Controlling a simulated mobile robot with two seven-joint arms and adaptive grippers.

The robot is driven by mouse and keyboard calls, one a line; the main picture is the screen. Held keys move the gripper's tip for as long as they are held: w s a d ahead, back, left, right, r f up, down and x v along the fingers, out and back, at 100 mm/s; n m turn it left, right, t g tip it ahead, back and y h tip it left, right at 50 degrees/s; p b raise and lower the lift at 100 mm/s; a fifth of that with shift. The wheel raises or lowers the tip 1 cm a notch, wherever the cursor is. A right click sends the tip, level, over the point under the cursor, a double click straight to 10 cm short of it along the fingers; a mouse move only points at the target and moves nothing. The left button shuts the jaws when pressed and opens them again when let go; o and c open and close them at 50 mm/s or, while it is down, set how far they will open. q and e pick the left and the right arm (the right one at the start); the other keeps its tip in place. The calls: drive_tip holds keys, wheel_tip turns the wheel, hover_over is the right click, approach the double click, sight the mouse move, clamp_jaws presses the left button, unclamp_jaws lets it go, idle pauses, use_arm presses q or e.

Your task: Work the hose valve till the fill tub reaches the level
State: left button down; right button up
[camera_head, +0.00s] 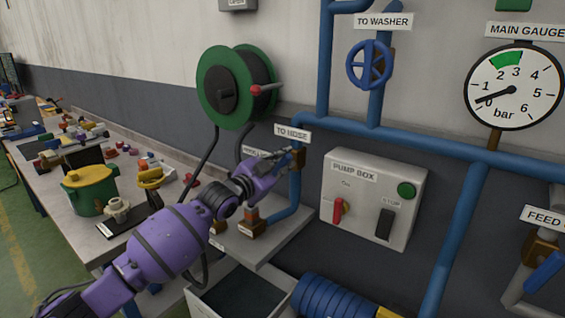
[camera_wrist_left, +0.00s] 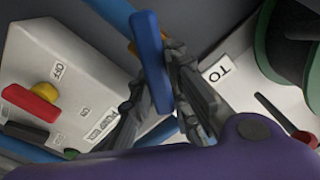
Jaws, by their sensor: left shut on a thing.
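The hose valve's blue handle (camera_wrist_left: 152,62) stands between the fingers of my left gripper (camera_wrist_left: 165,95) in the wrist view. In the head view my left gripper (camera_head: 292,158) is shut at the blue pipe just below the TO HOSE label (camera_head: 292,134), and its fingers mostly hide the handle there. A grey open box with a dark inside (camera_head: 278,276) stands below the bench; I cannot tell if it is the fill tub or read a level in it. My right gripper is not in view.
The green hose reel (camera_head: 208,88) hangs above the bench. The pump box (camera_head: 362,180) is right of my gripper. The main gauge (camera_head: 515,70) needle points near 0. The cluttered bench holds a green tub with a yellow lid (camera_head: 90,192). A TO WASHER handwheel (camera_head: 370,65) is above.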

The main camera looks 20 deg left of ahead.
use_arm(q)
drive_tip(key=m, duration=0.3)
drive_tip(key=shift+s+d+f+m+p, duration=0.1)
drive_tip(key=shift+d+f+m+p, duration=0.05)
drive_tip(key=shift+m+p, duration=0.25)
drive_tip(key=m, duration=0.3)
drive_tip(key=shift+d+f+m, duration=0.1)
drive_tip(key=shift+f+m, duration=0.15)
drive_tip(key=shift+m, duration=0.05)
drive_tip(key=m, duration=0.1)
drive_tip(key=m+p, duration=0.1)
drive_tip(key=shift+d+f+m, duration=0.1)
drive_tip(key=shift+f+m, duration=0.15)
drive_tip(key=shift+m, duration=0.05)
drive_tip(key=shift+f+m, duration=0.1)
drive_tip(key=shift+m, duration=0.4)
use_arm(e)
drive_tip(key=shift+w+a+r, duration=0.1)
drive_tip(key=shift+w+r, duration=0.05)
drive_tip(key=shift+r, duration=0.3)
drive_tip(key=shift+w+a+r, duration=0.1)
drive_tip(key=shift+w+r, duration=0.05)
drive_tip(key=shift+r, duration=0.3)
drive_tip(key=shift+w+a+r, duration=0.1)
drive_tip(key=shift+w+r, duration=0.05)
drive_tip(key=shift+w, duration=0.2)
